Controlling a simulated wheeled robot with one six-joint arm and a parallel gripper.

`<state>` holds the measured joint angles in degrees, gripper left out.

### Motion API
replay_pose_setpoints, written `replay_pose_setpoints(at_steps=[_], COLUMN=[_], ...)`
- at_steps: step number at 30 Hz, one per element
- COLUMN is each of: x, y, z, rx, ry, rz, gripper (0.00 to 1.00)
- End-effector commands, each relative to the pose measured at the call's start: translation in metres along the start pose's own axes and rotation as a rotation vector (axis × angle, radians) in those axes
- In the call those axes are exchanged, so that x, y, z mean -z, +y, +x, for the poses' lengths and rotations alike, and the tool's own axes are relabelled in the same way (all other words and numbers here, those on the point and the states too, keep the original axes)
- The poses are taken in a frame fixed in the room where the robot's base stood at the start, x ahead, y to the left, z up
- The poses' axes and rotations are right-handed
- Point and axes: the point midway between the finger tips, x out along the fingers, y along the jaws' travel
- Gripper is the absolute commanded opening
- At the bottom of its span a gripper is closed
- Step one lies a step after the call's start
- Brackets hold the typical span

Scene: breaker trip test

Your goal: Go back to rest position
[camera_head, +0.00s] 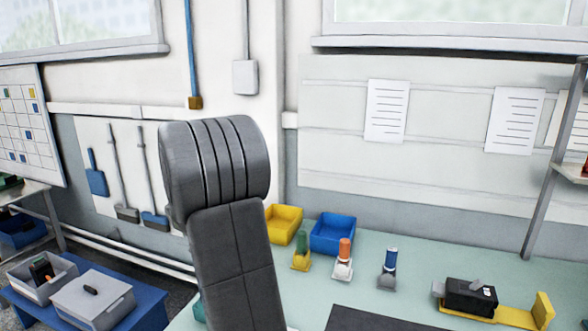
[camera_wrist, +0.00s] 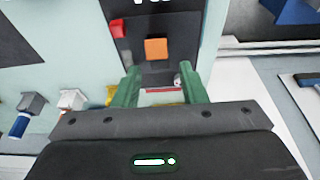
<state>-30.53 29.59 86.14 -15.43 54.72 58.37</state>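My gripper (camera_wrist: 160,68) shows in the wrist view, with two green fingers standing apart and nothing held between them. Beyond the fingers is a dark panel (camera_wrist: 130,12) with an orange square (camera_wrist: 156,48) and a red block (camera_wrist: 117,28). I cannot tell whether the fingers touch anything. In the head view my dark arm rises through the middle, and my gripper is out of that picture. A black device (camera_head: 470,297) sits on a yellow base (camera_head: 538,312) at the right of the pale green table (camera_head: 430,265).
Green (camera_head: 300,258), orange (camera_head: 343,260) and blue (camera_head: 389,268) handled items stand on the table. Behind them are a yellow bin (camera_head: 284,224) and a blue bin (camera_head: 332,235). A dark mat (camera_head: 375,321) lies in front. Grey boxes (camera_head: 92,300) stand at lower left. A shelf post (camera_head: 550,180) rises at right.

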Motion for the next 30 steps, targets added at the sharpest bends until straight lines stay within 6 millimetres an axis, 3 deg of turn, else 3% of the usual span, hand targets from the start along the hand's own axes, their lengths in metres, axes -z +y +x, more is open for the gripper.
replay_pose_setpoints(at_steps=[12, 30], x=[0.0075, 0.0083], y=[-0.0001, 0.0006], z=[0.0011, 0.0027], rx=[0.000, 0.004], ry=[-0.133, -0.154], rz=[0.001, 0.001], gripper=[0.38, 0.38])
